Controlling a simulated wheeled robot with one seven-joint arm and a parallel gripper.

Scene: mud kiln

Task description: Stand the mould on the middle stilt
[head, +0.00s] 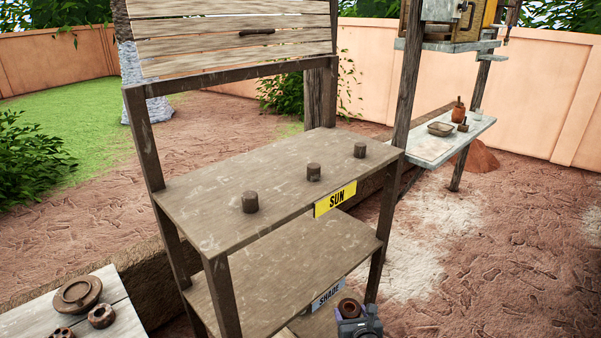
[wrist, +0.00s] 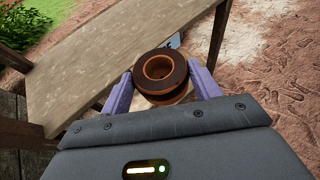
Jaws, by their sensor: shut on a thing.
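My gripper (wrist: 160,87) is shut on a round brown mould (wrist: 160,72) with a hole in its top, held between the two purple fingers. In the head view the mould (head: 349,308) shows at the bottom, in front of the lower shelf, with my gripper (head: 358,318) beside it. Three short dark stilts stand upright in a row on the upper shelf marked SUN: the left stilt (head: 250,202), the middle stilt (head: 314,172) and the right stilt (head: 360,150). All three tops are bare. The mould is below and apart from them.
The rack has an upper shelf (head: 210,190) and a lower shelf (head: 260,275) marked SHADE, with posts (head: 388,220) at the corners. A slatted panel (head: 240,35) stands above. A side shelf (head: 440,145) is at right.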

